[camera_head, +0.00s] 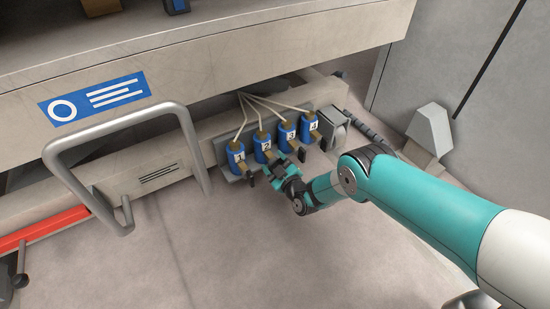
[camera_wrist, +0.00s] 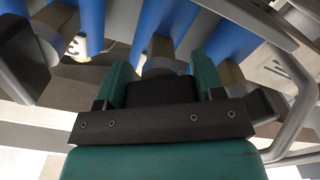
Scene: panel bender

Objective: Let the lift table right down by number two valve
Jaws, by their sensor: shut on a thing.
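The number two valve (camera_head: 263,146) is a blue cylinder with a brass lower part, second from the left in a row of numbered valves under the lift table (camera_head: 250,62). My gripper (camera_head: 277,168) is at the lower front of this valve, and its black handle is hidden there in the head view. In the wrist view the two teal fingers (camera_wrist: 160,88) stand either side of a dark block, which looks like the handle (camera_wrist: 160,92), below a brass fitting and blue body. The gripper is shut on it. The table's beige top stands above the valves.
Valve one (camera_head: 236,158) is close on the left and valve three (camera_head: 287,137) on the right, each with a black handle. Valve four (camera_head: 310,126) is beyond. A grey tube handle (camera_head: 125,126) juts out at the left. The floor in front is clear.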

